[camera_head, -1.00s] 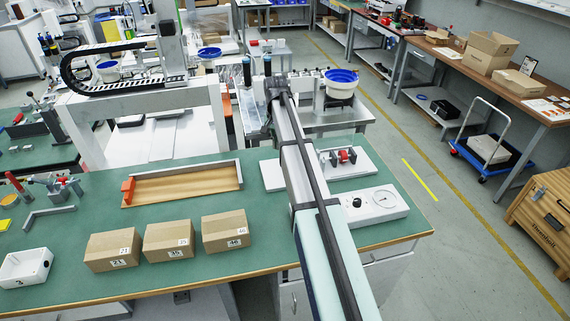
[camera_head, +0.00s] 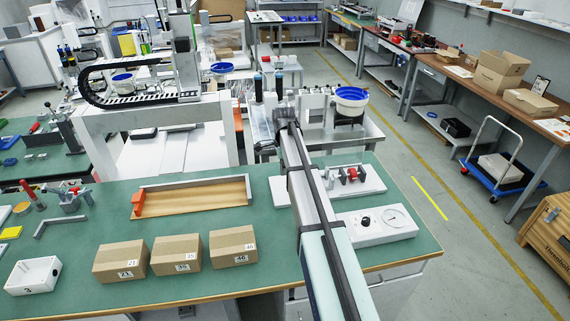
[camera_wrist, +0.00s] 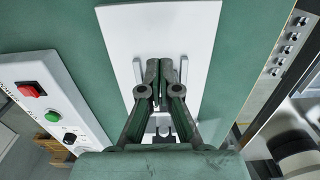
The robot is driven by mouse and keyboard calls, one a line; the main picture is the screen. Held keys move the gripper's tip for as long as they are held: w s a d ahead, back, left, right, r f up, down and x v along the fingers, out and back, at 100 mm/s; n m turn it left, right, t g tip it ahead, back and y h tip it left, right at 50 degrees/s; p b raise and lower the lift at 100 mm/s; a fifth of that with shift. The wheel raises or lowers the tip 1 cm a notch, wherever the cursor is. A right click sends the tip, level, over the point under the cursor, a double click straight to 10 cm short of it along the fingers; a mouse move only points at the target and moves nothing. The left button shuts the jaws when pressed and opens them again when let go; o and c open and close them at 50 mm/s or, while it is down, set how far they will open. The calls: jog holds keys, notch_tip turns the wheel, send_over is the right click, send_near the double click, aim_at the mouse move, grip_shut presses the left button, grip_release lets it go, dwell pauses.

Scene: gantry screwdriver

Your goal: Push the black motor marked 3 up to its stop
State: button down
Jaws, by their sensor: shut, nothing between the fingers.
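My gripper (camera_wrist: 166,70) shows in the wrist view with its two fingers close together, shut and empty, over a white base plate (camera_wrist: 187,22). Two pale upright strips stand on the plate on either side of the fingertips. Grey and white parts show low between the fingers, partly hidden by them. In the head view the white plate (camera_head: 374,187) lies on the green bench, partly behind my arm, with a red round part (camera_head: 351,175) between small uprights. I cannot make out a black motor or a number 3 on it. My gripper is not discernible in the head view.
A white control box (camera_head: 376,226) with a knob and dial sits in front of the plate; its red switch (camera_wrist: 30,90) shows in the wrist view. Cardboard boxes (camera_head: 178,256), a wooden tray (camera_head: 195,200) and a white bin marked 3 (camera_head: 48,264) lie to the left.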

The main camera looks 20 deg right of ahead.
notch_tip(320, 180, down, 5)
jog(key=shift+f+p, duration=0.1)
jog(key=shift+p, duration=0.3)
jog(key=d, duration=0.2)
jog(key=d+p, duration=0.1)
jog(key=shift+s+f, duration=0.2)
jog(key=shift+s, duration=0.05)
jog(key=shift+s+d+f, duration=0.1)
jog(key=shift+d, duration=0.4)
